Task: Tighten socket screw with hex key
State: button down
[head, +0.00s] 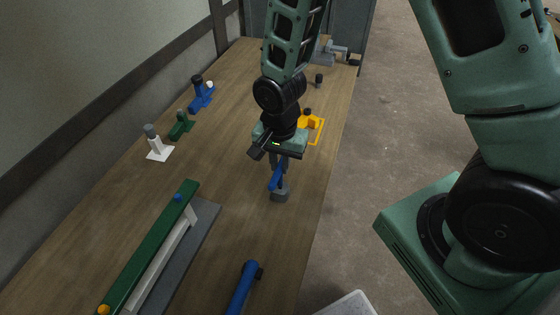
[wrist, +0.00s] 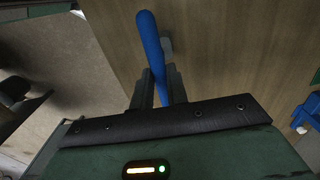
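My gripper (head: 279,170) points down over the middle of the table, with its fingers around a blue bar-like tool (head: 277,177), which looks like the hex key. In the wrist view the blue tool (wrist: 151,42) passes between the fingers (wrist: 160,88) and they look closed on it. A small grey block (head: 280,195) is just below the tool; whether they touch is unclear. A green chair-frame bar (head: 150,245) lies at the lower left, with a blue screw head (head: 178,197) and an orange screw head (head: 103,309). Which is the socket screw cannot be told.
Another blue tool (head: 242,288) lies at the table's front. White (head: 158,152), green (head: 181,126) and blue (head: 201,97) fixtures stand along the left, and a yellow one (head: 316,124) behind my gripper. Bare wood (head: 230,150) lies between my gripper and the left fixtures.

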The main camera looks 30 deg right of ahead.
jog(key=shift+r+p, duration=1.7)
jog(key=shift+r, duration=0.4)
